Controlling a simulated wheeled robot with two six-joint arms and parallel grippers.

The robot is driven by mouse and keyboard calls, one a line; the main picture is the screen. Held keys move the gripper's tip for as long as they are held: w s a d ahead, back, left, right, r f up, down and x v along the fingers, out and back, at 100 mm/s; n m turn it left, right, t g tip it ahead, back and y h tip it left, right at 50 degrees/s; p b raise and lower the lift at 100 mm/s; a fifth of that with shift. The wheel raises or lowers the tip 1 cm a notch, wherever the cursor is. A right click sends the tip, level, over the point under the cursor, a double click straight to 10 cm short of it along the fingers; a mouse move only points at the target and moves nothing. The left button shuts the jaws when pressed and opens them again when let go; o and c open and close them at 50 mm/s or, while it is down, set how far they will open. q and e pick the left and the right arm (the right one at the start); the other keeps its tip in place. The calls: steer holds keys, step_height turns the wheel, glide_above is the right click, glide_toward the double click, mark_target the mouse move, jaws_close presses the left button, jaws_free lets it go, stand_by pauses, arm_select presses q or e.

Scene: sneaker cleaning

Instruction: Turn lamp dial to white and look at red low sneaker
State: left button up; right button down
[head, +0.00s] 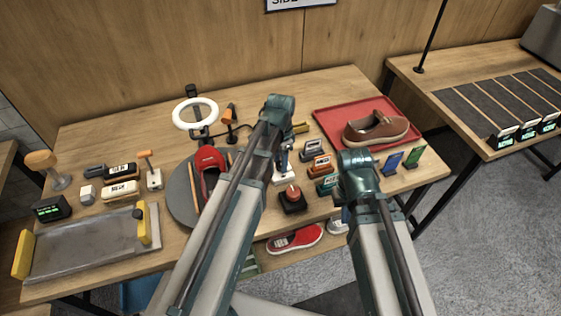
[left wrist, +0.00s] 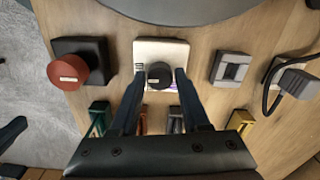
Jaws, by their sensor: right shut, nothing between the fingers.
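The black lamp dial (left wrist: 159,75) sits on a pale plate (left wrist: 150,50) in the left wrist view. My left gripper (left wrist: 160,78) is open, with one finger on each side of the dial and a narrow gap showing. In the head view my left gripper (head: 283,160) points down at this plate. The red low sneaker (head: 209,165) lies on a grey round turntable (head: 180,205), partly hidden by my left arm. The ring lamp (head: 195,113) behind it looks white. My right gripper (head: 357,172) is shut and empty, held over the table's right part; its fingertips are mostly hidden.
A red button (left wrist: 70,72) on a black base stands beside the dial plate. Brushes and a metal tray (head: 85,245) are at the left. Another red shoe (head: 294,238) is below the tabletop.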

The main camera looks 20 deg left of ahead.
arm_select(q)
jaws_close()
steer(key=shift+n, duration=0.4)
steer(key=n, duration=0.4)
steer(key=shift+n, duration=0.4)
steer(key=n, duration=0.5)
steer(key=shift+n, duration=0.7)
steer(key=shift+o, duration=2.2)
jaws_free()
